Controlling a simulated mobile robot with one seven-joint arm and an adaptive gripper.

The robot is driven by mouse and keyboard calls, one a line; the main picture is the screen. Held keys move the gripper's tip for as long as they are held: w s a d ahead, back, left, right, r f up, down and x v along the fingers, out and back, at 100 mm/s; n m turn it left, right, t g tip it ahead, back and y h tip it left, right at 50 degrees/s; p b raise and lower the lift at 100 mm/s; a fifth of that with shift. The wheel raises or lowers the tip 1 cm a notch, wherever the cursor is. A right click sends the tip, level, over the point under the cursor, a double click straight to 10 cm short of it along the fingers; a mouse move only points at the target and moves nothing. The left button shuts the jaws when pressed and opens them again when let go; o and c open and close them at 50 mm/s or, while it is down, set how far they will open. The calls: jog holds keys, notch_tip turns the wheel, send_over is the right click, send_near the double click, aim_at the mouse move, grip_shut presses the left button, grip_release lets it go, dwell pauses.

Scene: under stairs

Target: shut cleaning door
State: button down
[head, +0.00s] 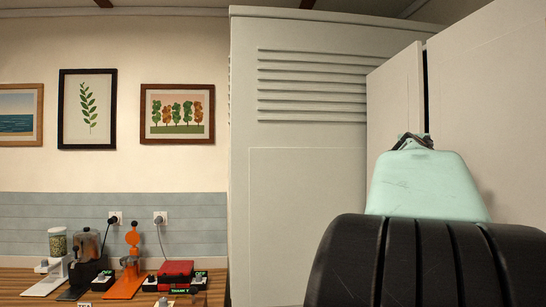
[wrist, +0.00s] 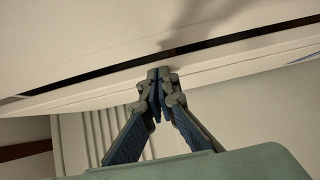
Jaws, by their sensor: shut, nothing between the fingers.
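A tall pale grey cabinet (head: 300,190) stands at the centre and right of the head view. On its right side are a narrow panel (head: 393,105) and a larger panel (head: 490,100), with a dark upright gap between them. I cannot tell for certain which is the cleaning door. My gripper (head: 412,140) is in front of the lower end of the gap, fingers together and empty. In the wrist view my gripper (wrist: 161,74) is close to the pale panel edge (wrist: 200,62) beside the dark gap; contact is unclear. My arm hides the lower panels.
Slats (head: 310,85) mark the cabinet's wide left face. Framed pictures (head: 177,114) hang on the wall above.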

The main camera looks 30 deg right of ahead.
aim_at(418, 118)
dwell(0.3)
jog(key=shift+r, duration=5)
